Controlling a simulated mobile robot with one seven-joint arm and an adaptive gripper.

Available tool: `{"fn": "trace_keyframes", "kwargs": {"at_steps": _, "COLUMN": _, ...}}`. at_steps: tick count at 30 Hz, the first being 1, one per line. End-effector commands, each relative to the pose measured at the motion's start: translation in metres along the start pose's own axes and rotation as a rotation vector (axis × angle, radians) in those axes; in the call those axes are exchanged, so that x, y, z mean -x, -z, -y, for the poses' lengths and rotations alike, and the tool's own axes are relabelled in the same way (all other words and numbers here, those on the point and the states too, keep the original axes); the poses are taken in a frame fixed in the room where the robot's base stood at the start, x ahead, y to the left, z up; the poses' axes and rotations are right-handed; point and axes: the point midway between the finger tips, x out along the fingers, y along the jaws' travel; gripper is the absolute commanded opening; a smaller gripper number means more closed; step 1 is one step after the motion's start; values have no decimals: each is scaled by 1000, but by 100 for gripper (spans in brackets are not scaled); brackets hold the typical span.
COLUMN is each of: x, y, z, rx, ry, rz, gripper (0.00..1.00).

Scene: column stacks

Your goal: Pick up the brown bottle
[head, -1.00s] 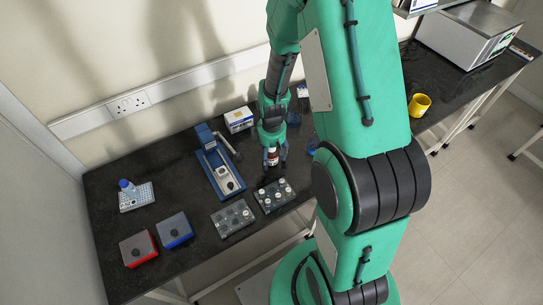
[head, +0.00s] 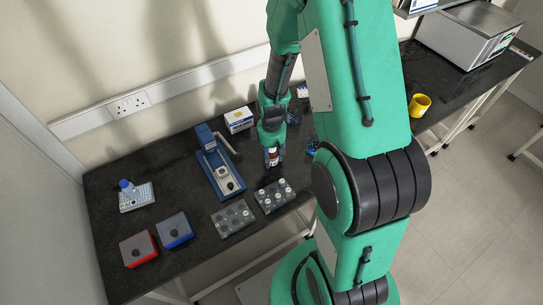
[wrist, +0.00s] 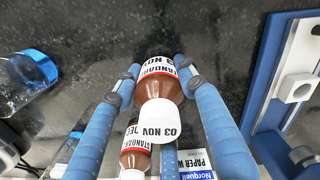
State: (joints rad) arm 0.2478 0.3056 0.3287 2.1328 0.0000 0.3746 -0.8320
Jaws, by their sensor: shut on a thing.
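The brown bottle (wrist: 160,83) has a white cap and a red-and-white label. In the wrist view it sits between my gripper's blue fingers (wrist: 155,80), which close on it from the sides. In the head view my gripper (head: 273,158) points down over the dark bench, with the bottle (head: 273,156) between its fingers. I cannot tell whether its base is clear of the bench. A second brown bottle (wrist: 135,158) with a similar label shows just below it in the wrist view, partly hidden by the fingers.
Racks with white-capped vials (head: 273,196) and dark wells (head: 232,218) lie in front. A blue device (head: 220,170) stands left of my gripper, with a white box (head: 239,120) behind it. A blue-capped clear bottle (wrist: 28,78) lies at the wrist view's left.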

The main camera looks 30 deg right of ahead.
Motion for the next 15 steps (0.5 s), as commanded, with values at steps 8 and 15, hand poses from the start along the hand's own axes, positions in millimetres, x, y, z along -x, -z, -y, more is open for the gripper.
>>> {"fn": "trace_keyframes", "kwargs": {"at_steps": 8, "x": 17, "y": 0, "z": -1, "rx": 0, "ry": -1, "rz": -1, "gripper": 9}}
{"fn": "trace_keyframes", "kwargs": {"at_steps": 15, "x": 53, "y": 1, "z": -1, "rx": 0, "ry": -3, "rz": -2, "gripper": 9}}
